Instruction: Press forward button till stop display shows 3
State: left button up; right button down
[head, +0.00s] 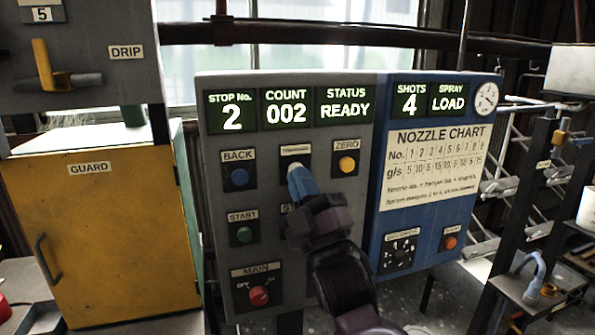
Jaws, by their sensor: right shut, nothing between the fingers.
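The control panel (215,190) stands in the middle of the head view. Its stop display (232,111) shows 2, the count display (286,107) shows 002 and the status display (345,105) shows READY. My right gripper (298,178) is shut and empty, its light-blue tip at the forward button under the partly readable forward label (295,149). The tip hides the button, and I cannot tell whether it touches or presses it. My left gripper is not in view.
The back button (239,177) is left of the gripper and the yellow zero button (346,164) is right of it. The green start button (244,234) and red main switch (259,296) are lower. A blue spray panel (375,235) adjoins on the right; a yellow guard cabinet (110,230) stands left.

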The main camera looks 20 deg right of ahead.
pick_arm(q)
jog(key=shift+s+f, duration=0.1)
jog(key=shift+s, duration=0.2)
pick_arm(e)
jog(key=shift+w, duration=0.2)
